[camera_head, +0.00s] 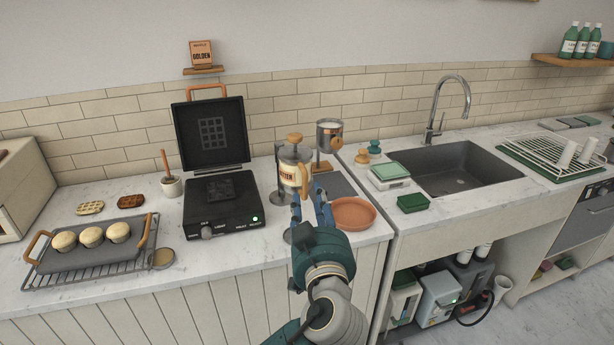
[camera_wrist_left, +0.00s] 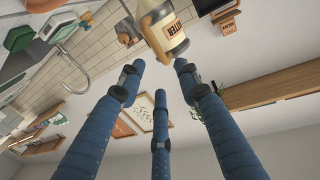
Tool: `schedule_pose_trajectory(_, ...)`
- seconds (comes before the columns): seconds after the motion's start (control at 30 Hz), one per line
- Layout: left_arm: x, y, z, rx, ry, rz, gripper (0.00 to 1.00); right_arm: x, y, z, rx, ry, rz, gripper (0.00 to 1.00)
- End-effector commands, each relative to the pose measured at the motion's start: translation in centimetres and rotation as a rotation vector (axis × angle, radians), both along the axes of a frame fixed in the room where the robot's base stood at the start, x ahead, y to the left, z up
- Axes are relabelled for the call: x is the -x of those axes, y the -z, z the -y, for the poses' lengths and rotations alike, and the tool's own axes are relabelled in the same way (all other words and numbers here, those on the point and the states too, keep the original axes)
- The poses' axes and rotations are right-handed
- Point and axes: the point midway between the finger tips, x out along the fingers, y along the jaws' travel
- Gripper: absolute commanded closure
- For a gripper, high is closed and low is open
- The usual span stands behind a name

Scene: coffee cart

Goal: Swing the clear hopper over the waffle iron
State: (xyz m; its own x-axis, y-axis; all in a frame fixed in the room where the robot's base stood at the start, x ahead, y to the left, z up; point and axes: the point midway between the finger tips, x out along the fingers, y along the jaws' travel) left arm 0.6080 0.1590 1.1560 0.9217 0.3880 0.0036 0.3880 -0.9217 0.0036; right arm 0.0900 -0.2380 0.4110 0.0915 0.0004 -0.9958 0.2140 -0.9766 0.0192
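My left gripper (camera_head: 310,199) is just in front of and below the hopper's handle, fingers spread. In the left wrist view the hopper (camera_wrist_left: 179,42) and its tan handle lie just beyond the open, empty fingertips (camera_wrist_left: 158,75). My right gripper is not in view.
A terracotta dish (camera_head: 354,216) sits right of my left gripper. A metal canister (camera_head: 330,134) stands behind. A tray with buns (camera_head: 100,262) on a wire rack is at the left. A sink (camera_head: 465,170) is to the right. The counter's front middle is clear.

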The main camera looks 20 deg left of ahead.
Motion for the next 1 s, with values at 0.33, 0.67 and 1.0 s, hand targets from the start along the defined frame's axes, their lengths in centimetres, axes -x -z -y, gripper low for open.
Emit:
schedule_pose_trajectory(0.33,-6.1,-0.3,-2.7,-0.005,-0.003,-0.003,0.66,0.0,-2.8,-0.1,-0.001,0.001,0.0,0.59)
schedule_pose_trajectory(0.67,-8.6,0.0,-3.7,-0.002,0.001,-0.004,0.66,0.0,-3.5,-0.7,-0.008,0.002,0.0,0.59)
schedule_pose_trajectory(1.0,-8.7,0.1,-3.7,-0.002,0.001,-0.004,0.86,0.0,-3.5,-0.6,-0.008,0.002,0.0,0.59)
